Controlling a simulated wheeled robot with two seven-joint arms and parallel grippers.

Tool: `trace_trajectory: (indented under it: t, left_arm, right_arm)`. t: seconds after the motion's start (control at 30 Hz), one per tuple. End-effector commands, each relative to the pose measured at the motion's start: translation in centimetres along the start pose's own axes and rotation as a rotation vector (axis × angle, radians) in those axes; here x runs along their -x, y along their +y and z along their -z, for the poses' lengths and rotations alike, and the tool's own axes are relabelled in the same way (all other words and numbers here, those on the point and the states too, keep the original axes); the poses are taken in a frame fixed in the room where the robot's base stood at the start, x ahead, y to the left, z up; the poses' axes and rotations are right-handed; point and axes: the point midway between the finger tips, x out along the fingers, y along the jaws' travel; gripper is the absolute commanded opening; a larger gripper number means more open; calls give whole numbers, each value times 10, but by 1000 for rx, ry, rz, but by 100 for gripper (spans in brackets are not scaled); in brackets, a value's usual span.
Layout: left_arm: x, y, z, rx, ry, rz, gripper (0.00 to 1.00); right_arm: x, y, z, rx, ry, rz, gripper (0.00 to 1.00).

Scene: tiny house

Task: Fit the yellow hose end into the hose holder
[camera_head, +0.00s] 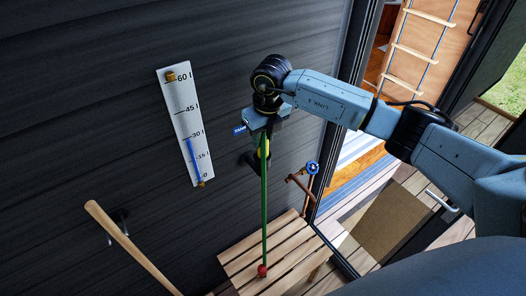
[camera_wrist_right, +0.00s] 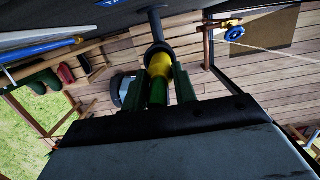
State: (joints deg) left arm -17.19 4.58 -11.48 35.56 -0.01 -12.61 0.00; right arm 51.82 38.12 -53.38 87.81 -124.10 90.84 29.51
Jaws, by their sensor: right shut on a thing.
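My right gripper (camera_head: 262,140) is close to the dark wall and shut on the green hose just behind its yellow end. In the right wrist view the gripper (camera_wrist_right: 158,90) has a finger on either side of the green hose (camera_wrist_right: 158,95). The yellow hose end (camera_wrist_right: 160,65) points away from the gripper, toward the wall. The hose holder (camera_wrist_right: 155,22) is a black bracket with a dark ring; the yellow end's tip is at this ring. I cannot tell whether the tip is inside or only touching. In the head view the hose (camera_head: 264,215) hangs straight down. My left gripper is not in view.
A slatted wooden bench (camera_head: 285,255) stands below, with the hose's red lower end (camera_head: 262,270) over it. A tap with a blue handle (camera_head: 312,168) is right of the hose. A white gauge (camera_head: 184,120) and a wooden handle (camera_head: 130,245) are at left.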

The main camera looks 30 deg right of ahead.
Motion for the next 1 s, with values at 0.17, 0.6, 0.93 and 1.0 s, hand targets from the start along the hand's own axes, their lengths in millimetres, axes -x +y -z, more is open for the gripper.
trace_trajectory:
  t: [0.17,0.6,0.93,1.0]
  left_arm:
    - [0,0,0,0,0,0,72]
    - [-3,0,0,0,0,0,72]
    - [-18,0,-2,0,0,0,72]
    - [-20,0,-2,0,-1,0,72]
  right_arm:
    - [0,0,0,0,-1,0,0]
    - [12,0,-3,0,-4,-1,0]
    - [68,-1,-12,0,-8,1,0]
    - [70,-1,-1,1,-1,1,0]
